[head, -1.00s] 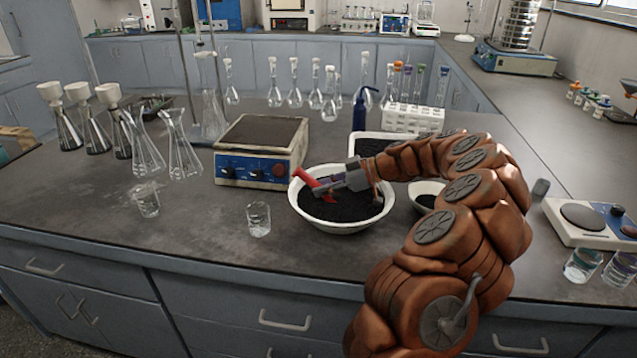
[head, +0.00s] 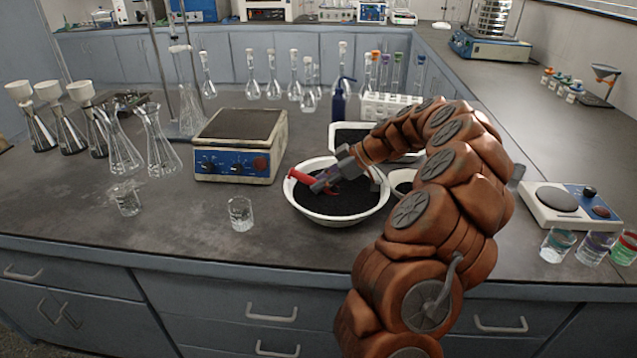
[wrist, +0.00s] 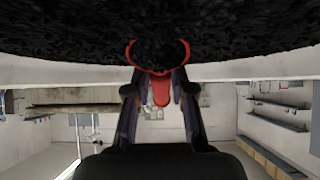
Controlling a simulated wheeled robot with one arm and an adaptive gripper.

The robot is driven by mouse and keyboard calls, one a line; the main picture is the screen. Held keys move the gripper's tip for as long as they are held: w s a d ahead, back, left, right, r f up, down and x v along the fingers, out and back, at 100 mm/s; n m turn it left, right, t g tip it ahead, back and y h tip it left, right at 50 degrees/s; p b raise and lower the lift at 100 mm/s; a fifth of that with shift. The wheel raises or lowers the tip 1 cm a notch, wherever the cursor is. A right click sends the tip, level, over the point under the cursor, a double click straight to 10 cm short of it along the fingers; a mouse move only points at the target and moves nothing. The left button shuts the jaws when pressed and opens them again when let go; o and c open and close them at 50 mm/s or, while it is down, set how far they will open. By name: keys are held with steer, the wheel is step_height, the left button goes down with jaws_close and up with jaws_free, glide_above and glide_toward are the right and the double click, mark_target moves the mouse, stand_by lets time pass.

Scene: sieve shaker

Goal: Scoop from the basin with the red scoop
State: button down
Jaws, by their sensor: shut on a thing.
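The white basin (head: 340,219), filled with dark granular material, stands near the front edge of the bench. My gripper (head: 322,184) reaches over it from the right and is shut on the red scoop (head: 299,175). The red handle points to the upper left, and a little red shows lower down by the dark material. In the wrist view my gripper (wrist: 160,85) holds the red handle between its fingers. The scoop's round red rim (wrist: 133,52) lies against the dark material, and dark grains show inside it. How deep the scoop sits is hard to tell.
A tray (head: 343,127) of dark material is behind, and a small white bowl (head: 398,178) is at the right, partly behind my arm.

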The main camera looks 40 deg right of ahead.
mark_target(306, 175)
steer(key=shift+f+g+h, duration=0.15)
steer(key=shift+g+h, duration=0.15)
steer(key=shift+w+a+r+g+h+b, duration=0.15)
steer(key=shift+r+g+h+b, duration=0.15)
steer(key=shift+r+h+b, duration=0.3)
steer(key=shift+w+a+r+t+y+b, duration=0.2)
steer(key=shift+r+y+b, duration=0.15)
steer(key=shift+b, duration=0.3)
steer(key=shift+w+a+r+t+y+b, duration=0.1)
steer(key=shift+r+t+y+b, duration=0.2)
steer(key=shift+b, duration=0.35)
steer(key=shift+r, duration=0.2)
steer(key=shift+w+a+r+g+h+p, duration=0.25)
steer(key=shift+r+g+h+p, duration=0.25)
steer(key=shift+g+h, duration=0.3)
steer(key=shift+w+a+r+g+h+p, duration=0.2)
steer(key=shift+r+g+h+p, duration=0.15)
steer(key=shift+r+g+h, duration=0.4)
